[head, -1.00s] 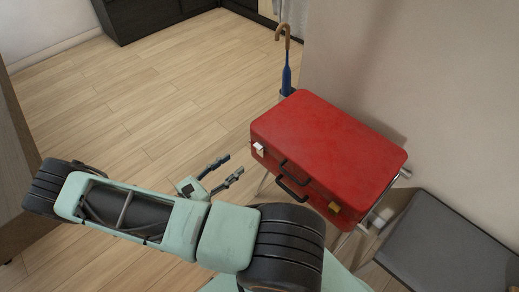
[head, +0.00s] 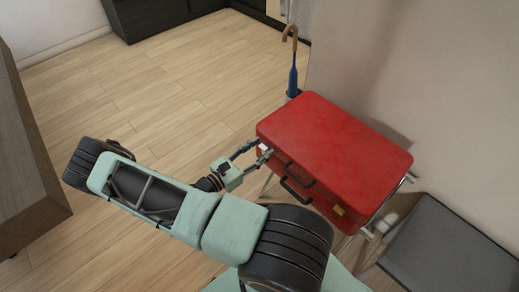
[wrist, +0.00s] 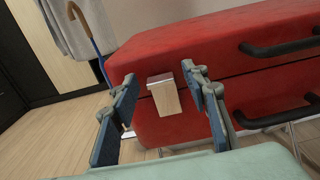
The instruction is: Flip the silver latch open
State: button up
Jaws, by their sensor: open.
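A red suitcase (head: 335,145) lies closed on a stand against the wall. Its silver latch (wrist: 164,98) is on the front face; in the wrist view it has a shiny top and a tan plate hanging below. In the head view the latch (head: 264,148) is small and partly hidden by my gripper. My gripper (head: 261,149) is open and empty at the suitcase's left front. In the wrist view its two fingers (wrist: 160,76) stand to either side of the latch, with gaps between; whether either finger touches the suitcase cannot be told.
A gold latch (head: 338,210) and black handles (head: 297,187) are further right on the suitcase front. A blue umbrella (head: 292,75) stands behind it. A grey seat (head: 435,250) is at right, a wooden cabinet (head: 30,150) at left. Floor between is clear.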

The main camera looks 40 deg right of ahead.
grip_shut()
jog(key=shift+f, duration=0.1)
